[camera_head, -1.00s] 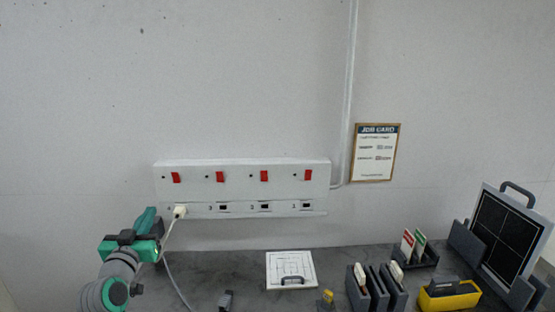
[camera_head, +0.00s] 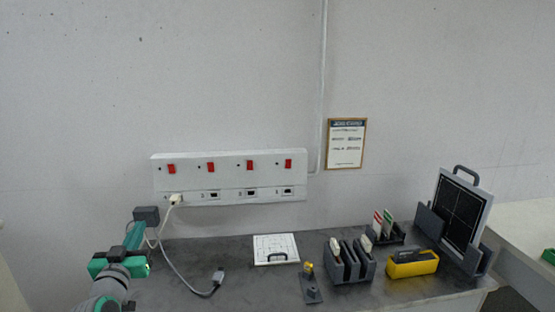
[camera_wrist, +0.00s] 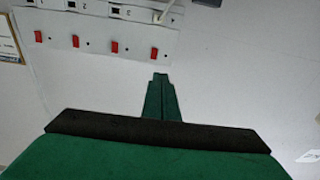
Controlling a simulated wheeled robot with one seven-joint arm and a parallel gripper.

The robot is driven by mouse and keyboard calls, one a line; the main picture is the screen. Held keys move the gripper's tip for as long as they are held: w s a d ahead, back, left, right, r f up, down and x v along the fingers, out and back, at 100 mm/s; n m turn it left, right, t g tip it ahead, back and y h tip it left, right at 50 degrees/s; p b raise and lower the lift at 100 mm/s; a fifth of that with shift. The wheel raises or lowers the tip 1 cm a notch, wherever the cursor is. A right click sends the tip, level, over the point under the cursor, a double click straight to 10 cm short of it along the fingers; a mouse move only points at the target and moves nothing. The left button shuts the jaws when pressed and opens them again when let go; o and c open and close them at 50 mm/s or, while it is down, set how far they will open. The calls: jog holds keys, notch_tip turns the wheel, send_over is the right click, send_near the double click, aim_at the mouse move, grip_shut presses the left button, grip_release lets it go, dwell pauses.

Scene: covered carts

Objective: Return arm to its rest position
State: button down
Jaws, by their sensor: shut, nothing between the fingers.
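My green gripper (camera_head: 137,232) is at the left of the head view, over the left end of the dark worktop. In the wrist view its two green fingers (camera_wrist: 160,78) are together with nothing between them. A white socket strip (camera_head: 228,168) with several red switches is on the wall, to the right of my gripper. A pale plug (camera_head: 175,199) sits in its leftmost socket. A cable (camera_head: 165,257) runs from it down to a grey connector (camera_head: 217,279) on the worktop. My gripper is apart from the strip in the wrist view.
A dark grey box (camera_head: 147,214) shows just beyond my fingers. A white panel (camera_head: 275,248), a small grey stand (camera_head: 311,288), dark racks (camera_head: 350,265), a yellow bin (camera_head: 413,264) and a framed black panel (camera_head: 461,212) stand to the right.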

jog(key=s+d+f+n+g, duration=0.1)
jog(key=s+d+f, duration=0.55)
jog(key=f, duration=0.65)
jog(key=s+d+f+n+g, duration=0.1)
jog(key=s+d+f, duration=0.2)
jog(key=d+f, duration=0.8)
jog(key=s+d+f, duration=1.1)
jog(key=s, duration=0.4)
jog(key=s+d+r+m+h, duration=0.1)
jog(key=s+d, duration=0.2)
jog(key=s, duration=0.6)
jog(key=s+d+r+m+g, duration=0.1)
jog(key=s+d, duration=0.2)
jog(key=s, duration=0.6)
jog(key=s+d+r+m+h, duration=0.1)
jog(key=s+d+r, duration=0.1)
jog(key=s, duration=0.7)
jog(key=shift+s+d+m+h, duration=0.3)
jog(key=shift+s+d+m, duration=0.1)
jog(key=shift+d, duration=0.3)
